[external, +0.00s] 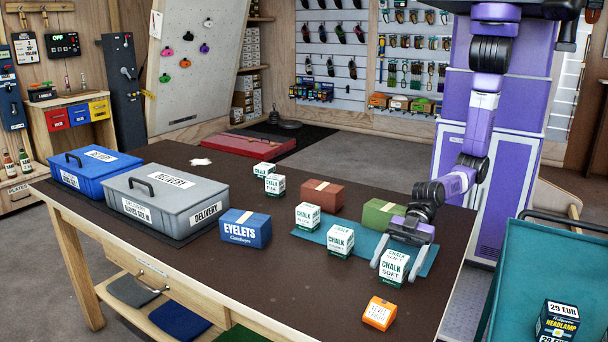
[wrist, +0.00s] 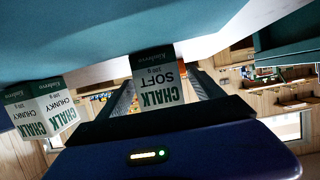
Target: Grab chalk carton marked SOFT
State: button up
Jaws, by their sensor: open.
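The white and green chalk carton marked SOFT (external: 394,267) stands upright at the near right of the teal mat (external: 418,262). My gripper (external: 397,258) is open and lowered at this carton, with a finger on each side. In the wrist view, which is upside down, the SOFT carton (wrist: 158,84) shows between the two fingers (wrist: 165,90). Whether either finger touches it, I cannot tell. A similar carton marked CHUNKY (external: 340,240) stands to the left, outside the fingers, and also shows in the wrist view (wrist: 45,107).
Another chalk carton (external: 307,216) stands farther left, with two more (external: 264,169) behind. A green box (external: 383,213) and a brown box (external: 322,196) stand behind the cartons. A blue eyelets box (external: 245,229) is left; a small orange box (external: 379,313) is in front.

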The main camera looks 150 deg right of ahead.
jog(key=shift+w+f, duration=0.1)
jog(key=shift+w, duration=0.2)
jog(key=shift+c, duration=0.5)
jog(key=c, duration=1.4)
jog(key=shift+c, duration=0.2)
